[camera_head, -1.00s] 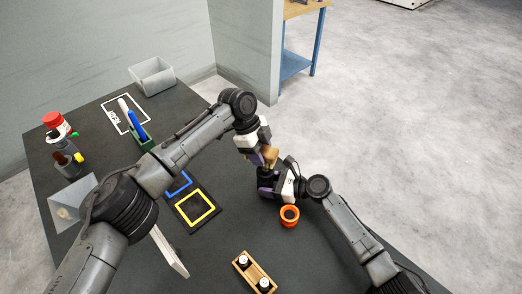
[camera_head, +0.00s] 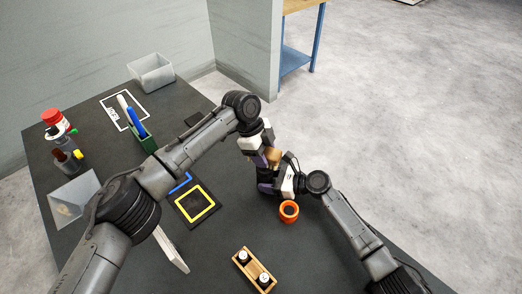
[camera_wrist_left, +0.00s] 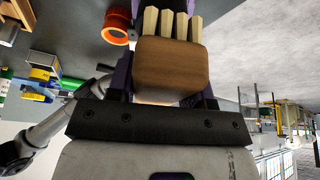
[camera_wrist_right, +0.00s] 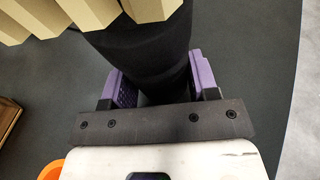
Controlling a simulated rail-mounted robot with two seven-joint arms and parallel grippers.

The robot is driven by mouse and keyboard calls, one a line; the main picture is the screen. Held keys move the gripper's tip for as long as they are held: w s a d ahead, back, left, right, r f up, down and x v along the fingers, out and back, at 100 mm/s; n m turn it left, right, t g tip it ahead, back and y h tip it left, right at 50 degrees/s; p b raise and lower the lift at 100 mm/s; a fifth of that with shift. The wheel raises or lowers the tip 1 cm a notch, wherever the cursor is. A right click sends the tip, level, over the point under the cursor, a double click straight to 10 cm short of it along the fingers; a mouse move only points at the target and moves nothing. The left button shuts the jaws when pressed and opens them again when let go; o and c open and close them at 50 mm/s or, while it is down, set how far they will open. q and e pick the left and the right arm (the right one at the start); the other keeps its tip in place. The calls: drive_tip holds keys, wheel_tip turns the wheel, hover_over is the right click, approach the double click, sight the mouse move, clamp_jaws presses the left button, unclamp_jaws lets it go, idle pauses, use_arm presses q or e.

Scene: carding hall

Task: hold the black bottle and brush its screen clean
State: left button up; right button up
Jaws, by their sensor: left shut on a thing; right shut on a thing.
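My left gripper (camera_head: 264,155) is shut on a brush, whose brown wooden block (camera_wrist_left: 168,68) and pale bristle tufts (camera_wrist_left: 172,24) fill the top of the left wrist view. The brush (camera_head: 274,157) is just above the black bottle (camera_head: 265,183) in the head view. My right gripper (camera_head: 279,184) is shut on the bottle. In the right wrist view the dark bottle (camera_wrist_right: 145,55) stands between the purple fingers, with the bristles (camera_wrist_right: 95,14) crossing at or close against its upper part. I cannot tell whether they touch. The bottle's screen is hidden.
An orange ring-shaped holder (camera_head: 289,211) stands close by my right gripper. A wooden rack (camera_head: 254,270) with two small bottles is at the front. A yellow-framed mat (camera_head: 195,205), a green holder (camera_head: 141,138) and a grey bin (camera_head: 151,73) are further left.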

sight(270, 155)
use_arm(q)
drive_tip(key=shift+s+d, duration=0.95)
drive_tip(key=shift+d, duration=0.15)
drive_tip(key=c, duration=0.4)
drive_tip(key=shift+o, duration=0.2)
drive_tip(key=shift+s+d+f, duration=0.1)
drive_tip(key=shift+s, duration=0.05)
drive_tip(key=shift+w+a, duration=1.6)
drive_tip(key=shift+a, duration=0.1)
drive_tip(key=shift+r, duration=0.2)
drive_tip(key=shift+r, duration=3)
